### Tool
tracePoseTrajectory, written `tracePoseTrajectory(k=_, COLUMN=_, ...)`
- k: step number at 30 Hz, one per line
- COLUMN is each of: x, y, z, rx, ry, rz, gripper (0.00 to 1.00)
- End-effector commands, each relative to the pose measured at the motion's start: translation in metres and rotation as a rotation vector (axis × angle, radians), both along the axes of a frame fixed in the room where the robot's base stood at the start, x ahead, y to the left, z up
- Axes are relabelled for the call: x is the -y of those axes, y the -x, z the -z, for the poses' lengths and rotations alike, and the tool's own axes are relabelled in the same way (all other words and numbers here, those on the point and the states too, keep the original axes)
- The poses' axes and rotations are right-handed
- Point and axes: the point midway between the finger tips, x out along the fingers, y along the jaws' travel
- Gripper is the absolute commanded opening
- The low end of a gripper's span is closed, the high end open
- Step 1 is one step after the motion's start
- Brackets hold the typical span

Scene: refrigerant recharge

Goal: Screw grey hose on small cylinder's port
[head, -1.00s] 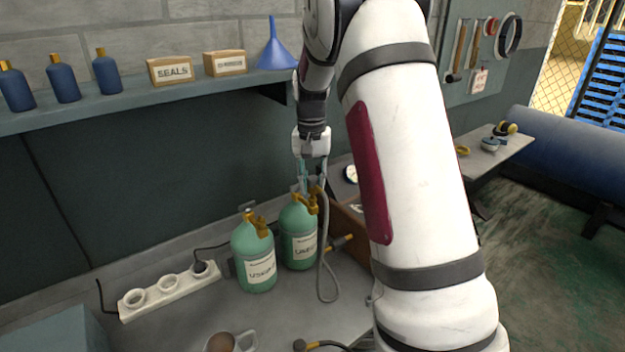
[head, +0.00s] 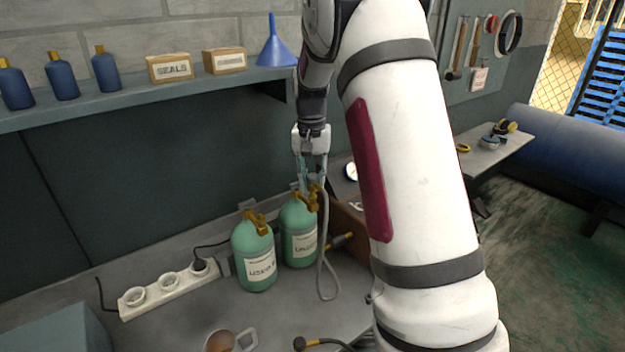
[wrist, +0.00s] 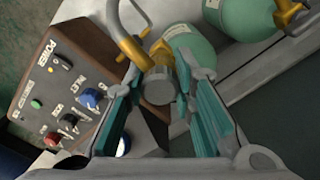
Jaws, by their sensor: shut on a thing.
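Two small green cylinders stand upright on the bench in the head view: a left one (head: 256,262) and a right one (head: 299,240), each with a brass valve on top. My gripper (head: 308,180) is above the right cylinder, pointing down. In the wrist view my gripper (wrist: 160,85) has its teal fingers on both sides of the grey hose's round end (wrist: 158,87), which sits beside the brass valve (wrist: 162,55) of the right cylinder. Whether the hose end is threaded onto the port cannot be told. The grey hose (head: 322,270) hangs in a loop to the right of that cylinder.
A brown control box (wrist: 65,85) with knobs stands close to my gripper. A white socket strip (head: 168,290) lies left of the cylinders. A mug (head: 232,341) and another hose end (head: 300,343) are at the bench front. A shelf (head: 150,98) runs above.

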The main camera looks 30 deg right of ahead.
Motion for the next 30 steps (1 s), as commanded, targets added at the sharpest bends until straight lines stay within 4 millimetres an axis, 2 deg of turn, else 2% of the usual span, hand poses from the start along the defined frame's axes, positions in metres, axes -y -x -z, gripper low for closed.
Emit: tracePoseTrajectory(k=30, x=0.0, y=0.0, z=0.012, rx=0.0, ry=0.0, rz=0.0, gripper=0.0)
